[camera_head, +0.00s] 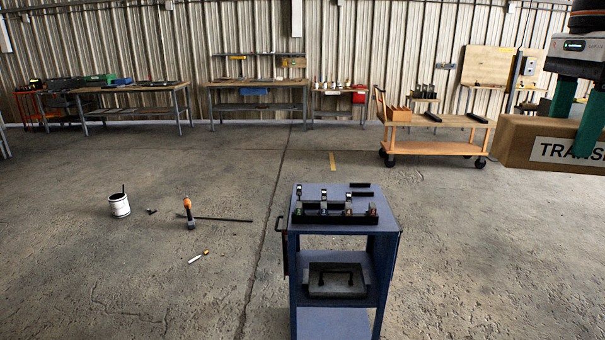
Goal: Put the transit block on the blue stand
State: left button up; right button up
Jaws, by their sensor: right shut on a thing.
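The transit block (517,141) is a brown box with a white label whose visible letters read "TRANS". It is at the right edge of the head view, partly cut off. My right gripper (573,132) is shut on it with green fingers and holds it up in the air. The blue stand (388,226) is a shelved unit at the bottom centre, left of and below the block. Its top bears a black rack (335,217) with several small pieces. My left gripper is not in view.
A grey case (336,280) sits on the stand's middle shelf. A white can (119,206), an orange-topped tool (189,213) and a dark rod (224,219) are on the floor at left. A wooden cart (432,146) stands behind. The floor right of the stand is clear.

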aim_at(318, 192)
jog(key=i+u, duration=0.4)
jog(key=i, duration=0.4)
jog(key=i+l+u, duration=0.2)
jog(key=i+u, duration=0.15)
jog(key=i, duration=0.5)
jog(key=i+z, duration=0.4)
jog(key=i+j+z, duration=0.15)
jog(key=i+z, duration=0.3)
jog(key=i, duration=0.15)
jog(key=i+j+z, duration=0.4)
jog(key=i+l, duration=0.05)
